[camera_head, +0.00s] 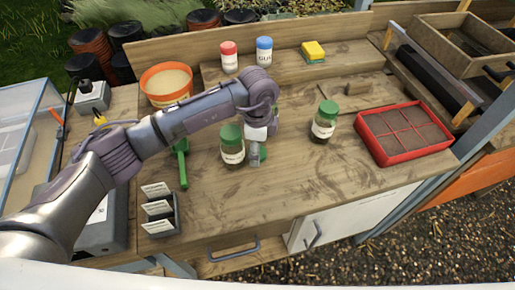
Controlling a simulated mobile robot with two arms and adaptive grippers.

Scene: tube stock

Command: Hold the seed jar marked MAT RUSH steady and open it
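Two glass jars with green lids and pale labels stand upright on the wooden bench. One jar (232,153) is near the middle, and the other jar (323,126) is further right, beside a red tray. The label print is too small to read, so I cannot tell which is MAT RUSH. My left arm reaches in from the left, and my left gripper (256,160) points down just right of the middle jar. Its fingers are too small and overlapped to show whether they are open or touching that jar. A green item shows partly behind the gripper. My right gripper is out of view.
The red seed tray (404,112) lies at the right. A red-lidded jar (229,58), a blue-lidded jar (264,52) and a yellow-green sponge (313,51) stand at the back. An orange pot (166,100), green hand tool (181,165) and packet holder (159,223) are left. The front right bench is clear.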

